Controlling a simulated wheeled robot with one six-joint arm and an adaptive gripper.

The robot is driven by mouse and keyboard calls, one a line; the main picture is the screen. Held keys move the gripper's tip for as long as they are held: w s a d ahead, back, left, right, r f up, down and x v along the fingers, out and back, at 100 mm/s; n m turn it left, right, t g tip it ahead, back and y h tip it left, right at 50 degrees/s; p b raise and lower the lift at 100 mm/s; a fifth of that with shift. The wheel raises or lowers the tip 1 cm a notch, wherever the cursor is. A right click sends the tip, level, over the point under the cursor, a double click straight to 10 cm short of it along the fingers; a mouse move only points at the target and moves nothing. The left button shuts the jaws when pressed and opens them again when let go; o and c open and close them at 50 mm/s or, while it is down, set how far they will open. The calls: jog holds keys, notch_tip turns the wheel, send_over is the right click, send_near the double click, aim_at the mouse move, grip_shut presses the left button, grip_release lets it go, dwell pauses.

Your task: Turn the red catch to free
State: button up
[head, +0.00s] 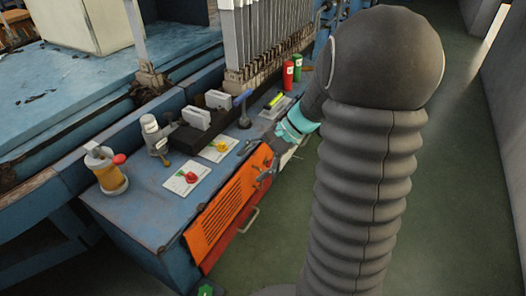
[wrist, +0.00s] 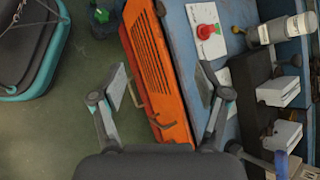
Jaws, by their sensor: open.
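My gripper (wrist: 161,88) is open and empty in the wrist view, its two fingers on either side of an orange slotted panel (wrist: 152,62). A small orange-red hooked piece (wrist: 168,127) shows at the panel's near end, between the fingers; I cannot tell if it is the red catch. A red knob (wrist: 206,31) sits on a white plate with some green on the bench top, and also shows in the head view (head: 191,177). In the head view my gripper (head: 268,170) is by the far end of the orange panel (head: 225,208), partly hidden by my arm.
A yellow knob on a white plate (head: 220,146) and a plate with a yellow-green bar (head: 277,101) lie on the blue bench (head: 150,205). A yellow canister (head: 106,170) stands at its left. Red (head: 288,74) and green cylinders stand behind. Green floor is open at right.

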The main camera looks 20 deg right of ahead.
jog(key=w+d+f+m+t+y, duration=0.2)
jog(key=w+d+f+m+y, duration=0.15)
jog(key=w+d+f, duration=0.2)
jog(key=m+t+h, duration=0.2)
jog(key=m+t, duration=0.9)
jog(key=m, duration=0.2)
send_near(267, 158)
jog(key=f+x, duration=0.1)
jog(key=x, duration=0.5)
jog(key=shift+a+f, duration=0.2)
jog(key=shift+a, duration=0.15)
jog(key=c, duration=1.2)
